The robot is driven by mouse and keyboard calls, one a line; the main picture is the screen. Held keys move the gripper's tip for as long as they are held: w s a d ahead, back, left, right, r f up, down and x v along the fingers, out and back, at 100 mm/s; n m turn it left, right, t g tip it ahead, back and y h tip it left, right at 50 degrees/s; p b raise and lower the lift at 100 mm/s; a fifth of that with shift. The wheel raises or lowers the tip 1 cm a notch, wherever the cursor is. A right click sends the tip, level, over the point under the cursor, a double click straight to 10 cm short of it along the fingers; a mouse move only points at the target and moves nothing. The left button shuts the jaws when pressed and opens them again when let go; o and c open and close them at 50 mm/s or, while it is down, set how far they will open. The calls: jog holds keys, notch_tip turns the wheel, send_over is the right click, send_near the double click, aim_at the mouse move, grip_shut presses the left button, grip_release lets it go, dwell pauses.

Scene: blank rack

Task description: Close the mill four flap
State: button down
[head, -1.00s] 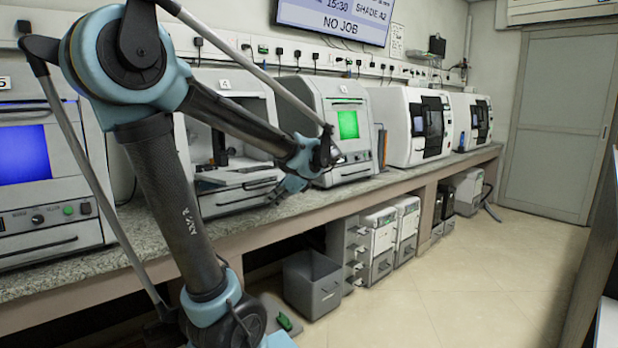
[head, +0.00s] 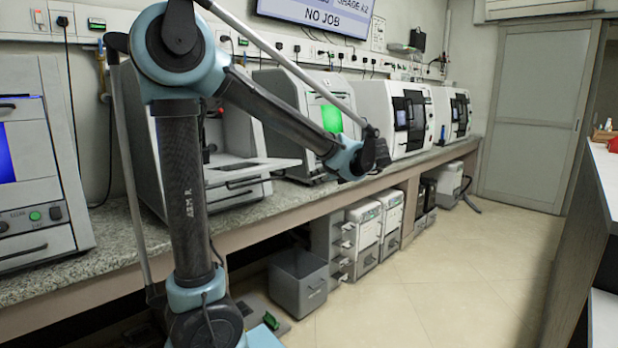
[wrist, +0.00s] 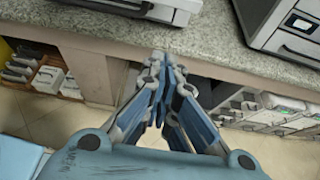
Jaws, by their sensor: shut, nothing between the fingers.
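Mill four, a pale grey machine (head: 133,135), stands on the counter behind my arm in the head view. Its flap (head: 262,166) is open, folded down and sticking out flat toward the front, and the chamber above it shows dark inside. My arm crosses in front and hides part of the mill and its number. My gripper (head: 378,152) is to the right of the flap, apart from it, before the mill with the green window. In the wrist view my gripper (wrist: 160,62) is shut and empty, its fingertips over the counter's front edge.
The mill with a green window (head: 331,117) and further mills (head: 388,115) stand to the right. A mill with a blue window (head: 40,165) is at left. Drawer units (head: 365,235) sit under the counter (head: 110,240).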

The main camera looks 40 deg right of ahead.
jog(key=w, duration=0.7)
jog(key=shift+w+a+r, duration=0.15)
jog(key=shift+w+a, duration=0.15)
dwell(0.5)
